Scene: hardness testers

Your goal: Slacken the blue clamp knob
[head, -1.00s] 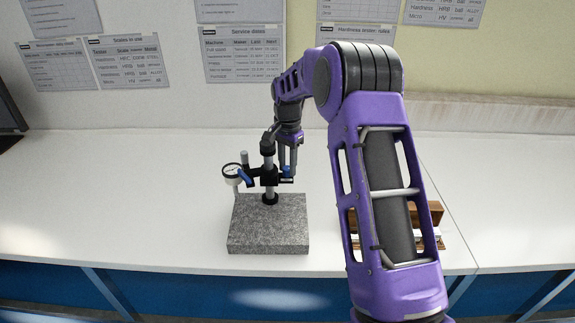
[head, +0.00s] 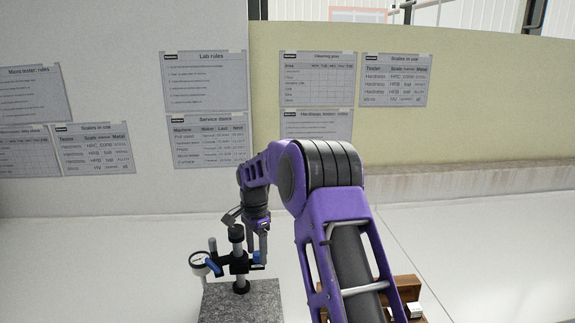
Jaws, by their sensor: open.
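Black clamp parts on the post carry a white round dial gauge (head: 199,260) at the left. A small blue knob (head: 257,257) shows at the right end of the clamp, and another blue part (head: 213,266) lies beside the gauge. My gripper (head: 260,243) points down from above, open, with its fingers close to the right-hand blue knob. I cannot tell whether they touch it.
My purple arm covers the middle of the view. A brown wooden holder (head: 403,283) with a white piece stands at the right, partly hidden behind it. The white bench (head: 110,265) is clear at the left. Paper sheets hang on the wall behind.

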